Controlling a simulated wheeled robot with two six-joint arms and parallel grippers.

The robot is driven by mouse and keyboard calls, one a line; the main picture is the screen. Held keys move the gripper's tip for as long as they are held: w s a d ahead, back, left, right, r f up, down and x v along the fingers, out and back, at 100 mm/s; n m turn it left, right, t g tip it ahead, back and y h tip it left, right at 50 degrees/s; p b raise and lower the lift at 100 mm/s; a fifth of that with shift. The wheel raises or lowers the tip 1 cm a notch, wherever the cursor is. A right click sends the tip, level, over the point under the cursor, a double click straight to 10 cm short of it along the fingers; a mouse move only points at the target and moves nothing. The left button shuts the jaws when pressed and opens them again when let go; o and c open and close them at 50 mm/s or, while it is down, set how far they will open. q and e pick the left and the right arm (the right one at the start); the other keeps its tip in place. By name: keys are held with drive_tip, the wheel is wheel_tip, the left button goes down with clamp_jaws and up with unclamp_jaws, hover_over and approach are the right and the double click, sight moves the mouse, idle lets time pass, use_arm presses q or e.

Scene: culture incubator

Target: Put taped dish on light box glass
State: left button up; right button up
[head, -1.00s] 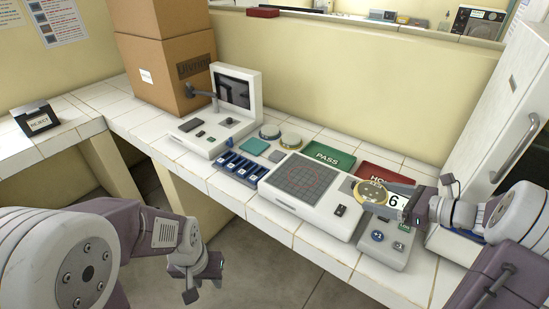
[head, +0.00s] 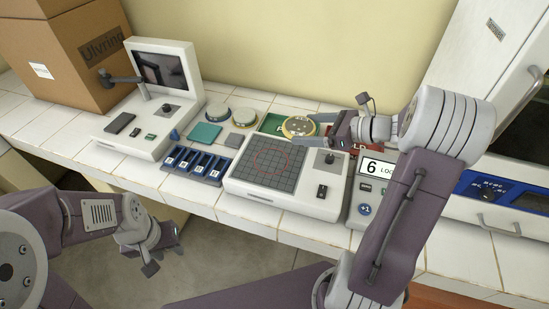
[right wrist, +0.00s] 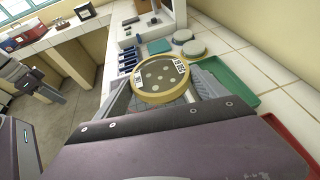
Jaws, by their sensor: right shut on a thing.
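The taped dish (head: 299,127) is round with a yellow rim. In the right wrist view the dish (right wrist: 160,80) shows pale spots and white labels. My right gripper (head: 318,125) is shut on the dish and holds it in the air near the back edge of the light box (head: 322,205). The light box glass (head: 268,162) is a dark gridded square with red marks, and it is bare. My left gripper (head: 152,262) hangs low at the left in front of the counter, away from the dish; its jaw opening is unclear.
A green PASS tray (head: 281,105) and a red HOLD tray (head: 362,163) lie behind. Two round dishes (head: 244,117), a teal pad (head: 205,135) and a blue slotted rack (head: 192,166) sit left of the light box. A counter device (head: 375,168) reads 6.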

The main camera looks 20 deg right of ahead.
drive_tip(key=b, duration=0.1)
hover_over(280, 164)
wheel_tip(280, 164, down, 5)
drive_tip(key=shift+w+d+f, duration=0.1)
drive_tip(key=shift+a+f, duration=0.1)
drive_tip(key=shift+a, duration=0.1)
wheel_tip(280, 164, down, 4)
drive_tip(key=shift+f+b, duration=0.1)
drive_tip(key=shift+b, duration=0.6)
drive_tip(key=o, duration=1.4)
drive_tip(key=shift+d+f, duration=0.1)
